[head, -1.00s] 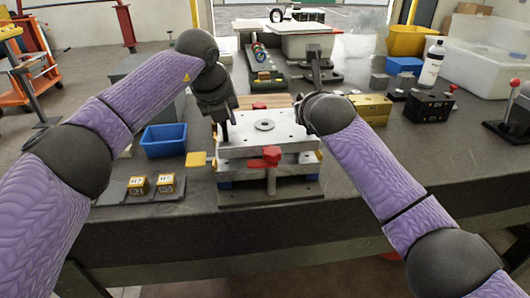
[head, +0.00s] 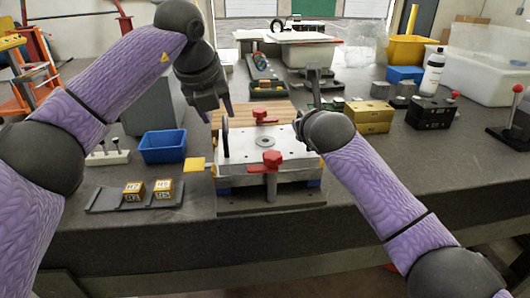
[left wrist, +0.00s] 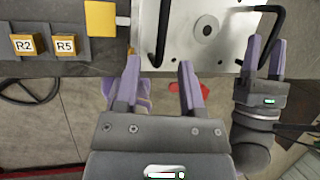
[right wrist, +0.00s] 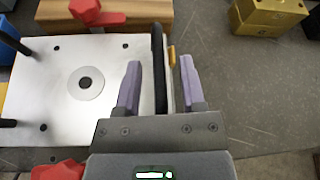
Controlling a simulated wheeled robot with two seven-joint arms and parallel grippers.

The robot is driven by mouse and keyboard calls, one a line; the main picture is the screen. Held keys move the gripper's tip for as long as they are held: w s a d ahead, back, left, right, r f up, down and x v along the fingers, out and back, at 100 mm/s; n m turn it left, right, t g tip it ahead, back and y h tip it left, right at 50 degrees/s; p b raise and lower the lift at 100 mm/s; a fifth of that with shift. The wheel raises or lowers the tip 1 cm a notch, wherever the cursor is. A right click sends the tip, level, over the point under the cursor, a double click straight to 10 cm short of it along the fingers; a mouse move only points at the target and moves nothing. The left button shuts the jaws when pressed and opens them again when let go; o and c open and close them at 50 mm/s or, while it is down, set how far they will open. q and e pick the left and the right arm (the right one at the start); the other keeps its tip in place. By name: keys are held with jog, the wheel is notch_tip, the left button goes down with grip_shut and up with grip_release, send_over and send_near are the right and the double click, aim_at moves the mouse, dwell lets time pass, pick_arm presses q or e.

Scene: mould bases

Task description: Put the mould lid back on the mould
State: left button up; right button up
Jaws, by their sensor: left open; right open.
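The mould lid (head: 243,146), a silver plate with a round centre ring and black side handles, lies level on the mould base (head: 232,181). It also shows in the right wrist view (right wrist: 50,70). My left gripper (head: 221,112) is open and empty, above and clear of the left handle (head: 225,136). My right gripper (right wrist: 160,88) is open at the lid's right side, with the right handle (right wrist: 158,62) between its fingers in view; I cannot tell whether they touch it. Red clamps stand at the front (head: 266,160) and back (head: 264,116) of the mould.
A blue bin (head: 163,146) and a rack with marked yellow blocks (head: 148,190) lie to the left. A gold block (head: 369,117) and a black box (head: 431,113) stand to the right. A wooden board (head: 243,107) lies behind. The bench front right is clear.

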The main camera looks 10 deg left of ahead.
jog(key=shift+s+r, duration=0.1)
jog(key=shift+s, duration=0.1)
pick_arm(q)
jog(key=v, duration=0.4)
jog(key=shift+s+r, duration=0.1)
jog(key=shift+r, duration=0.15)
pick_arm(e)
jog(key=v, duration=1.1)
jog(key=shift+s, duration=0.25)
pick_arm(q)
jog(key=shift+o, duration=0.2)
jog(key=o, duration=0.6)
jog(key=shift+r, duration=0.1)
pick_arm(e)
jog(key=shift+r, duration=0.15)
